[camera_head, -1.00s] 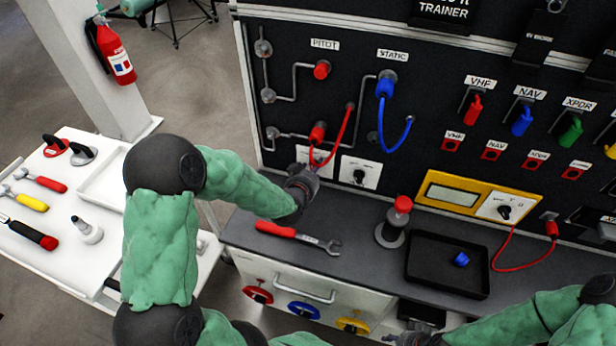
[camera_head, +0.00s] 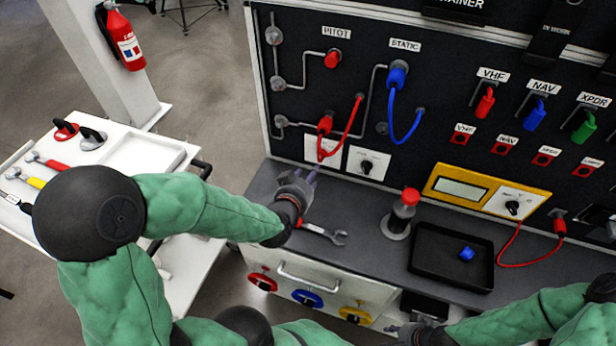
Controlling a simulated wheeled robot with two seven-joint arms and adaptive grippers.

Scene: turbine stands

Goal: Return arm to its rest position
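My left arm comes in from the left with its elbow bent, its forearm reaching across the front of the bench. My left gripper (camera_head: 308,184) hangs above the bench's left part, below the pitot fittings, with nothing visible in it; its fingers are too small and blurred to judge.
The black trainer panel (camera_head: 440,150) stands behind the bench with a red hose (camera_head: 349,130) and a blue hose (camera_head: 391,115). A red-topped cylinder (camera_head: 400,215) and a black tray (camera_head: 430,267) with a blue cap (camera_head: 466,254) sit right. A white tool cart (camera_head: 190,262) is left.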

